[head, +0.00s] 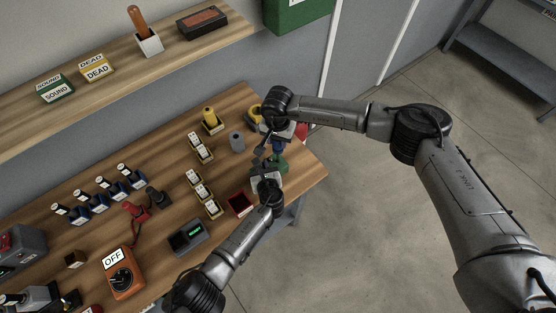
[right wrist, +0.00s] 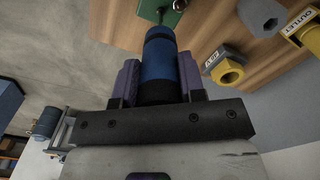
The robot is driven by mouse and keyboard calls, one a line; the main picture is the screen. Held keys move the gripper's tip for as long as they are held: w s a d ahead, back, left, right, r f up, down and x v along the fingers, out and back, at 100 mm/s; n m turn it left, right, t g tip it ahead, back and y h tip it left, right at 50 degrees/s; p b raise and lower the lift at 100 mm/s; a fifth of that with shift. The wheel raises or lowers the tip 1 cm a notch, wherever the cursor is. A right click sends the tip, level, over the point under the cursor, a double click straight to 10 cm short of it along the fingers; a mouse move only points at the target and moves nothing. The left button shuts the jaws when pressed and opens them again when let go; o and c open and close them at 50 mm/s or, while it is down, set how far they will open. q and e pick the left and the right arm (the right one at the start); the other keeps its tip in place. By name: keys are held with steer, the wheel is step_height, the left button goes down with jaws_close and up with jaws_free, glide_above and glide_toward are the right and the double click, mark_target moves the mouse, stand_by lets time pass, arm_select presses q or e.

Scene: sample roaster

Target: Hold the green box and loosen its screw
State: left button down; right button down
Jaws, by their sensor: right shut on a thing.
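The green box (head: 279,163) is near the right end of the workbench, partly hidden by my arms. A corner of it shows at the top of the right wrist view (right wrist: 160,14), with a small metal part, perhaps the screw (right wrist: 180,5), on it. My right gripper (head: 277,139) is above the box, shut on a blue cylindrical driver (right wrist: 160,58). The driver points toward the box; whether its tip touches the screw is hidden. My left gripper (head: 266,178) is right at the near side of the box. Its fingers are too small and covered to show whether they grip.
A small dark red tray (head: 240,204) is left of my left gripper. An orange meter (head: 122,271) lies nearer. The floor right of the bench is clear.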

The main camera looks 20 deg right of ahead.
steer(key=n, duration=0.3)
steer(key=shift+n, duration=0.4)
steer(key=n, duration=0.4)
steer(key=shift+n, duration=0.4)
steer(key=shift+m, duration=0.7)
steer(key=shift+r, duration=0.15)
steer(key=shift+r, duration=1)
steer(key=shift+r, duration=0.15)
steer(key=shift+r, duration=2.4)
